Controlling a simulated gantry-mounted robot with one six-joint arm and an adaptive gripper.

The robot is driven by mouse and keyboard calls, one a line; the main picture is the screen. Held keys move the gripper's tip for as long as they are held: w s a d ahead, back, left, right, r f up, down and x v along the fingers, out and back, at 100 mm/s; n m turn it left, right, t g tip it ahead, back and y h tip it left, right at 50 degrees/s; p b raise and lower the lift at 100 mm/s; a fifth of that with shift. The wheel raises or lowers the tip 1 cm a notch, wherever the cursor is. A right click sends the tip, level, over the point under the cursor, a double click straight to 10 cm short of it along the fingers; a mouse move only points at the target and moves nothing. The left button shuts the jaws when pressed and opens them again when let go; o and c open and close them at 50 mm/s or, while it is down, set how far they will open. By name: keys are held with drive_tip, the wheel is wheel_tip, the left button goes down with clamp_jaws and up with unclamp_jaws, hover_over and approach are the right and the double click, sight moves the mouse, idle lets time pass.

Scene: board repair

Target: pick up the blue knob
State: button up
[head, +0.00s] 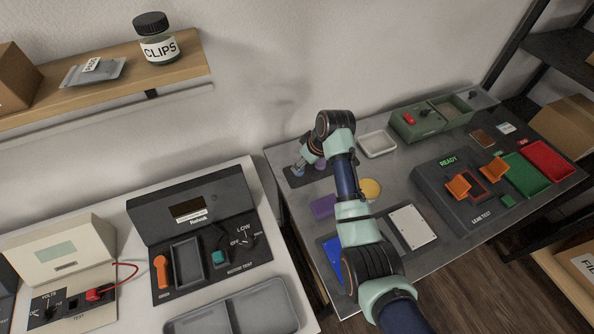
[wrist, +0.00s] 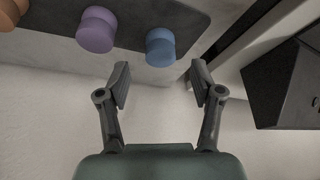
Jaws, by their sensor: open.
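In the wrist view the blue knob (wrist: 160,47) is a round knob on a dark strip (wrist: 130,28), at the top centre. A purple knob (wrist: 96,30) sits to its left. My gripper (wrist: 160,78) is open and empty, its two fingers spread. The blue knob shows just beyond the fingertips, not between them. In the head view my gripper (head: 304,158) is at the dark strip (head: 298,181) at the back left of the grey table. My arm hides much of the knobs there.
An orange knob (wrist: 13,12) is at the wrist view's upper left edge. In the head view a pale tray (head: 377,145) and a green box (head: 408,133) stand right of my arm. A leak tester (head: 440,190) is farther right. A shelf (head: 185,65) hangs at upper left.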

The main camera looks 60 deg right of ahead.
drive_tip(key=b+x, duration=0.2)
drive_tip(key=x, duration=0.2)
drive_tip(key=shift+f, duration=0.2)
drive_tip(key=shift+w+f, duration=0.2)
drive_tip(key=shift+f, duration=0.15)
drive_tip(key=shift+c, duration=0.2)
drive_tip(key=c, duration=1)
